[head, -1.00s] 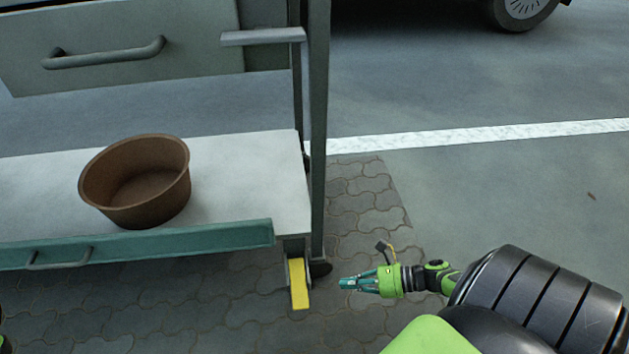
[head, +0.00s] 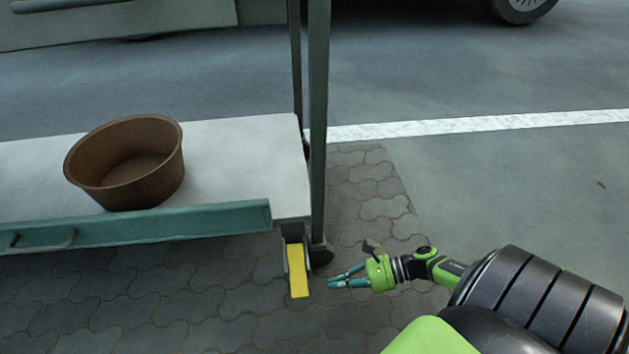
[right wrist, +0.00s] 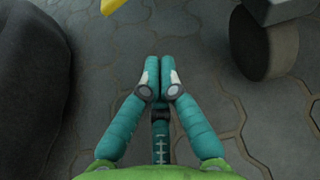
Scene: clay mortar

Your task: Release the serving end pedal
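The yellow pedal (head: 298,270) sticks out low at the near right corner of the cart, beside a dark wheel (head: 321,255). My right gripper (head: 332,282) is low over the paving, just right of the pedal and apart from it. In the right wrist view its teal fingertips (right wrist: 160,78) meet with nothing between them. There the pedal (right wrist: 113,4) shows only as a yellow corner at the top edge, ahead and left of the fingertips. The wheel (right wrist: 265,45) is ahead and to the right. My left gripper is out of view.
The cart's white lower shelf (head: 235,150) carries a brown clay pot (head: 128,165). A teal rail (head: 170,226) with a handle runs along its near edge, and a dark upright post (head: 318,130) stands at its right corner. The paving to the right is clear.

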